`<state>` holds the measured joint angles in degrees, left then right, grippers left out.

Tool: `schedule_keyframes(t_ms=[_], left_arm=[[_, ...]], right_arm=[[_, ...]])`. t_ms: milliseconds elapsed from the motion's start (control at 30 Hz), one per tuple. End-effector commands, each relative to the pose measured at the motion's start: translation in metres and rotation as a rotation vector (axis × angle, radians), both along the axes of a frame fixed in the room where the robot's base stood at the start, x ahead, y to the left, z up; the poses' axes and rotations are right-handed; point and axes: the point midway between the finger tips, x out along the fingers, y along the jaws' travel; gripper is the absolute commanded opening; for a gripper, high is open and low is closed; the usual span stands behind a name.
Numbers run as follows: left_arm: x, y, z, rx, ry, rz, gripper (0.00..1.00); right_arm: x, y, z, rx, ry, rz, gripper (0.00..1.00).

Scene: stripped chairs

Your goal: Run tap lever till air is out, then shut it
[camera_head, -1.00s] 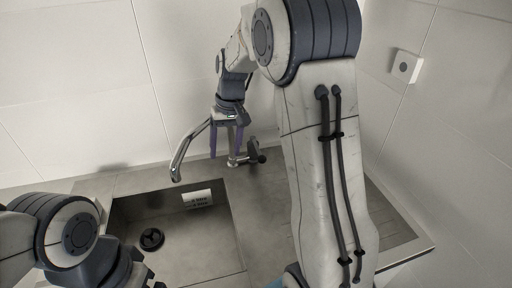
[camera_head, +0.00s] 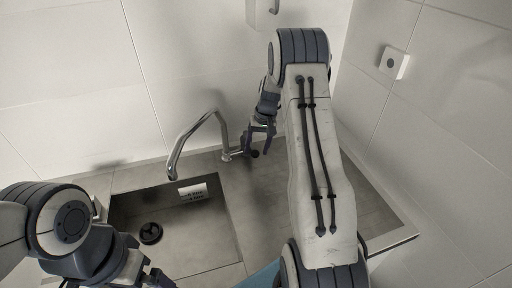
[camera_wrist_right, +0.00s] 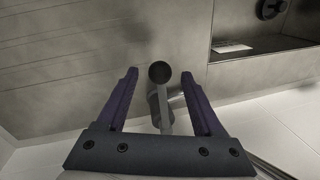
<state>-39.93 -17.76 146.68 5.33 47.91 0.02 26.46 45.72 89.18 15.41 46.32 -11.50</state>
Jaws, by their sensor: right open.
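The tap (camera_head: 196,128) has a curved chrome spout that reaches over the sink (camera_head: 222,228). Its lever (camera_head: 251,151) is at the right of the tap's base, with a dark round knob. No water shows at the spout. My right gripper (camera_head: 259,143) is open at the lever. In the right wrist view the open fingers of my right gripper (camera_wrist_right: 159,98) stand on both sides of the lever, and its dark knob (camera_wrist_right: 159,72) shows between them, apart from both. My left gripper (camera_head: 155,281) is at the lower left edge of the head view, partly cut off.
The sink holds a dark drain (camera_head: 151,233) and a white label (camera_head: 193,192) on its wall. The steel counter (camera_head: 262,200) right of the sink is bare. A wall box (camera_head: 394,62) is at the right, and another fixture (camera_head: 262,12) is above.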

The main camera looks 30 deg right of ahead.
Motion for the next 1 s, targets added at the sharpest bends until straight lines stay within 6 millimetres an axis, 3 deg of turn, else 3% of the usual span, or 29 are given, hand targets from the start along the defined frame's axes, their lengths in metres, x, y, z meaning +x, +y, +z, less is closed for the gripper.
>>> schedule_keyframes(t_ms=[167,433,600,633,1000], left_arm=[[0.0,0.0,0.0045,0.0,0.0,-0.001,1.0],[0.0,0.0,0.004,0.0,0.0,-0.001,1.0],[0.0,0.0,0.004,0.0,0.0,-0.001,1.0],[0.0,0.0,0.004,0.0,0.0,-0.001,1.0],[0.0,0.0,0.0041,0.0,0.0,-0.001,1.0]], right_arm=[[0.0007,0.0021,-0.0113,-0.001,0.0,0.0,0.69],[0.0008,0.0021,-0.0129,-0.001,0.0,0.0,0.69],[0.0007,0.002,-0.0126,-0.001,0.0,0.0,0.03],[0.0008,0.0019,-0.0126,-0.001,0.0,0.0,0.0],[0.0008,0.0016,-0.0123,-0.001,0.0,-0.001,0.0]])
